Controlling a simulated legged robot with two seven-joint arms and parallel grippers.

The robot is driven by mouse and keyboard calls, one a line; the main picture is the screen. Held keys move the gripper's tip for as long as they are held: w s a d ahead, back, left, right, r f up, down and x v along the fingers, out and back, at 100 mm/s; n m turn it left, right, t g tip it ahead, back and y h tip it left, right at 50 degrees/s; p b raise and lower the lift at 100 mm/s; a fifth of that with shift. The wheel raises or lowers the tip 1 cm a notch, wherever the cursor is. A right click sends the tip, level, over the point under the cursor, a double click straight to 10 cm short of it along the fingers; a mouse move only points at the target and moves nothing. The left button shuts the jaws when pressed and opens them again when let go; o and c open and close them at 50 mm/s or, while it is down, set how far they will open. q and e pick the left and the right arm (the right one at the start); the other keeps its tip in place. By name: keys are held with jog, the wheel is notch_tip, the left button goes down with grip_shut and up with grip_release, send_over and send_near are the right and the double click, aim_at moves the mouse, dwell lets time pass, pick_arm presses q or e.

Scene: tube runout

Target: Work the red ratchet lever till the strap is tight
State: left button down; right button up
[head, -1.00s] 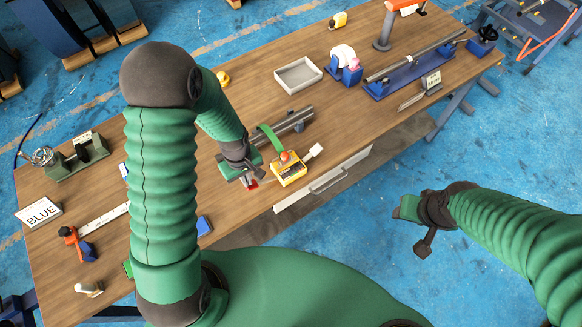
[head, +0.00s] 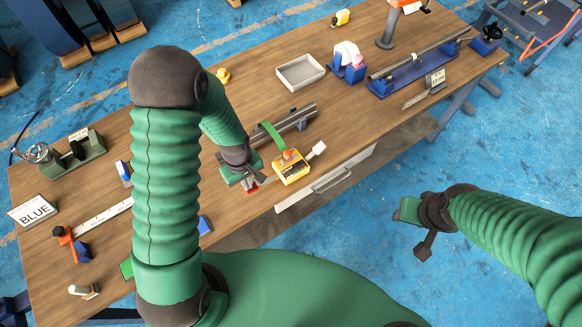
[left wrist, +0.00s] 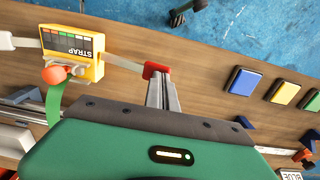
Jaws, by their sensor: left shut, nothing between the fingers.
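A red part (head: 251,187), which looks like the ratchet lever, sits near the table's front edge, mostly hidden by my left gripper (head: 247,180). In the left wrist view the red piece (left wrist: 155,69) is right at my left fingertips (left wrist: 160,84). The fingers are shut with nothing between them; I cannot tell whether they touch the red piece. The yellow box (head: 292,170) is right of the gripper in the head view. My right gripper (head: 412,226) hangs beyond the table's front edge.
Grey tubes (head: 299,113) with a green band (head: 271,134) lie behind the yellow box. An orange ball (head: 288,154) is at the box. A grey tray (head: 301,72) stands farther back. A drawer front (head: 330,180) sticks out below the table edge. Blue and yellow blocks (left wrist: 284,92) lie right in the wrist view.

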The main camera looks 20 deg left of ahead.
pick_arm(q)
jog(key=shift+a+f+b, duration=0.15)
jog(key=shift+f+b, duration=0.3)
jog(key=shift+f, duration=0.4)
jog(key=r+p, duration=0.4)
jog(key=r, duration=0.1)
jog(key=r+p, duration=0.3)
jog(key=shift+d, duration=0.3)
jog(key=shift+a, duration=0.15)
